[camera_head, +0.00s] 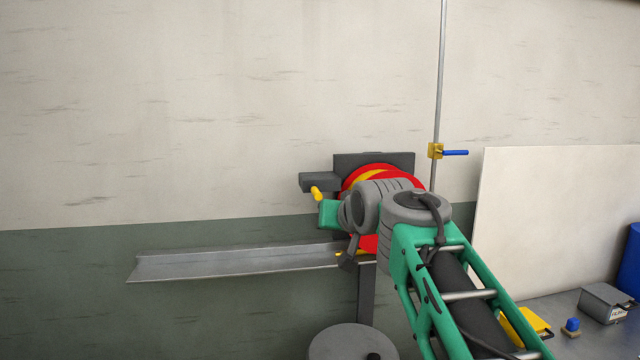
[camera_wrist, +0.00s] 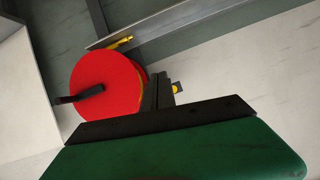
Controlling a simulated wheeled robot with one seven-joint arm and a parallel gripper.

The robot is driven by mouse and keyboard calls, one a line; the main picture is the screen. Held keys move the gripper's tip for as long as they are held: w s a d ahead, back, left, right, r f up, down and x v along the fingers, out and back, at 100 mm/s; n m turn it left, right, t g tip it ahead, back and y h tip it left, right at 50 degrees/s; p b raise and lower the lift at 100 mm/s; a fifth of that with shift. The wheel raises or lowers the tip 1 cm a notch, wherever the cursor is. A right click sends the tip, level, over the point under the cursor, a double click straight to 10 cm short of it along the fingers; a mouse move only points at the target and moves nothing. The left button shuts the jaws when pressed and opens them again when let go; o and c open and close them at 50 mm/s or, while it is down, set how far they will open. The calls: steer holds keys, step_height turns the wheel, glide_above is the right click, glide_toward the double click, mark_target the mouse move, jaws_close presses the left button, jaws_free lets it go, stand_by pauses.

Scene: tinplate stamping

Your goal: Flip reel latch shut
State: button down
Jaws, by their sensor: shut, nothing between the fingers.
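The red reel (camera_head: 405,178) with a yellow band stands against a dark backplate, partly hidden by my arm. A dark block (camera_head: 318,182) juts out at its upper left, with a short yellow handle (camera_head: 317,193), probably the latch, slanting down from it. In the wrist view the red reel disc (camera_wrist: 105,88) is left of my gripper (camera_wrist: 157,92), whose black fingers are shut and empty. A small yellow piece (camera_wrist: 177,88) shows just beside the fingers; I cannot tell if they touch it. In the head view the fingers are hidden behind the green hand, just below the handle.
A metal chute (camera_head: 235,262) runs left below the reel; a yellow piece (camera_wrist: 121,43) sits by it in the wrist view. A pole with a blue-handled yellow clamp (camera_head: 436,151) stands right. A bench (camera_head: 566,308) with small items is lower right. The left wall is clear.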

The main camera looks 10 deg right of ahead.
steer(key=w+r+t, duration=0.2)
steer(key=w+r, duration=0.2)
steer(key=r, duration=0.6)
steer(key=shift+d+r+t, duration=0.35)
steer(key=shift+t, duration=0.05)
steer(key=shift+w, duration=0.1)
steer(key=p, duration=0.4)
glide_above(315, 192)
steer(key=s+d, duration=0.2)
steer(key=f, duration=0.5)
steer(key=shift+w+a, duration=0.35)
steer(key=shift+w, duration=0.05)
steer(key=shift+s+a+f+p, duration=0.15)
steer(key=shift+f+p, duration=0.15)
steer(key=shift+f, duration=0.3)
steer(key=shift+f, duration=0.1)
